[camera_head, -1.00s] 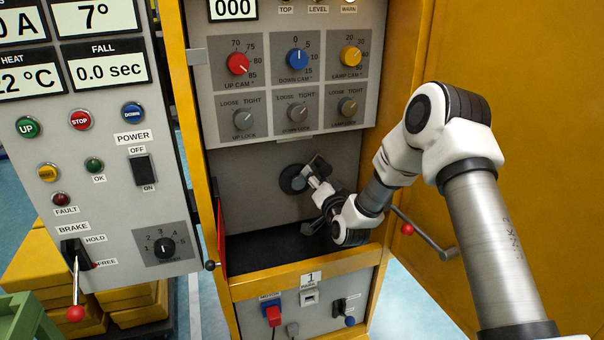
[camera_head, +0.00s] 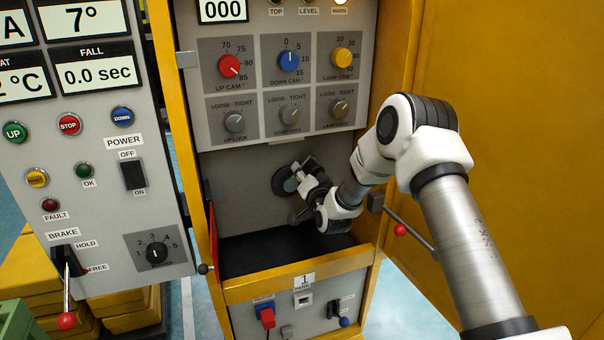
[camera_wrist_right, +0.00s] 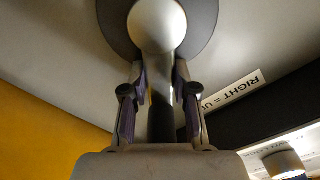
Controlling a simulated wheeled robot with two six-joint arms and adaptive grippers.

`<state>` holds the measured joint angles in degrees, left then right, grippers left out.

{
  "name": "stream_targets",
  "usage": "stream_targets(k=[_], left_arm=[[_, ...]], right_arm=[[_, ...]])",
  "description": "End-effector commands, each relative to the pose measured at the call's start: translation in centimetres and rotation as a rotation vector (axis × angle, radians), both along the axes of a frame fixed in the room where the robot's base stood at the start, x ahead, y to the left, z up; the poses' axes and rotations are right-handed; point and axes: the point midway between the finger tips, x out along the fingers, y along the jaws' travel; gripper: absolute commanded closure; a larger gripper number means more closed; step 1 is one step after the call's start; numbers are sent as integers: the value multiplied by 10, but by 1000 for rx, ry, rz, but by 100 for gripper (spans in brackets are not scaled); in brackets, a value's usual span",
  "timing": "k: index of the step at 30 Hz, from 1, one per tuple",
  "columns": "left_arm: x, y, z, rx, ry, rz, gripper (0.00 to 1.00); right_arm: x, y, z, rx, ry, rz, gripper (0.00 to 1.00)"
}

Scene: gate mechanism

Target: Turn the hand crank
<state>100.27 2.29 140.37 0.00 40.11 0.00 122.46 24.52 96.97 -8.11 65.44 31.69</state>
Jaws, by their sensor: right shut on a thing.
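The hand crank's dark round hub (camera_head: 284,180) sits on the grey recessed panel of the yellow cabinet. In the right wrist view the dark disc (camera_wrist_right: 204,22) fills the top, with a pale rounded knob (camera_wrist_right: 157,25) in front of it. My right gripper (camera_head: 299,176) is at the hub, its fingers partly hiding it. In the right wrist view my right gripper (camera_wrist_right: 158,85) has its fingers on both sides of a dark bar below the knob, shut on the crank. Exactly which part of the crank it holds is unclear. My left gripper is out of view.
A control panel with dials (camera_head: 288,88) overhangs the recess. A dark ledge (camera_head: 285,248) lies below it. The open yellow door (camera_head: 520,120) stands on the right, with a red-knobbed lever (camera_head: 400,230) near it. A button panel (camera_head: 90,150) stands on the left.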

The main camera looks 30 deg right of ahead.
Motion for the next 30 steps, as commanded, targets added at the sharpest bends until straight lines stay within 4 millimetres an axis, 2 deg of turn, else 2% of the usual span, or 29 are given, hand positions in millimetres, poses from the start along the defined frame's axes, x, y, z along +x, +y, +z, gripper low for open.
stream_targets(k=[11,30], left_arm=[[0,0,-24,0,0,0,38],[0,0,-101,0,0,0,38]], right_arm=[[-1,-6,-10,152,-38,-1,100],[-4,-17,-39,720,-174,-2,100]])
